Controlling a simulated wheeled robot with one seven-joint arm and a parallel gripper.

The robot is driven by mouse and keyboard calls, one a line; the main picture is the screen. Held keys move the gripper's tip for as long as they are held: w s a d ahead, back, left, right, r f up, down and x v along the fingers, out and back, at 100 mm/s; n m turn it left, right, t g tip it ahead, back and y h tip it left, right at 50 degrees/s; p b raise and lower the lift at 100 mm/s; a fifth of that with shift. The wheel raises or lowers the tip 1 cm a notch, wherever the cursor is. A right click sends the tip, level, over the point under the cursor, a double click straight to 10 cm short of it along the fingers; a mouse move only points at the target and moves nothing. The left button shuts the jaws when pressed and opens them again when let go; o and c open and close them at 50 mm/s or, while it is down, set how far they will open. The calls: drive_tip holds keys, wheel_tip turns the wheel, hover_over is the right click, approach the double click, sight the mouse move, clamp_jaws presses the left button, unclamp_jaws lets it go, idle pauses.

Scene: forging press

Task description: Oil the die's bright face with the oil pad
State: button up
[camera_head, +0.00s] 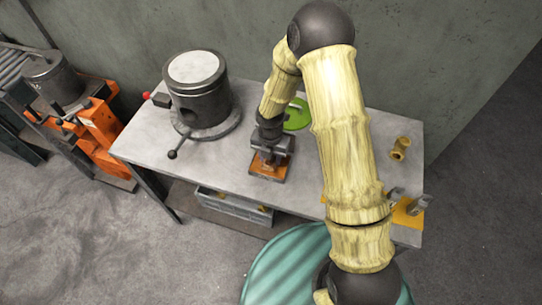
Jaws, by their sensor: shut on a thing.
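My gripper (270,152) points down over the front middle of the grey table, shut on a small brownish piece that I take for the oil pad; the jaws hide most of it. Directly below is an orange-brown square holder (267,174) on the table, and the piece is at or just over it; I cannot tell if they touch. A dark round block with a pale, bright round top, which I take for the die (195,70), stands at the table's back left, apart from my gripper. Its top face is uncovered.
The table (150,135) has free room between the block and my gripper. A dark lever (178,146) sticks out at the block's front. A green disc (299,116) lies behind my gripper. A brass fitting (400,147) and an orange plate (407,214) are at right. Orange machinery (97,130) stands left.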

drive_tip(key=shift+r+p, duration=3.15)
drive_tip(key=shift+r, duration=0.4)
drive_tip(key=shift+f, duration=0.1)
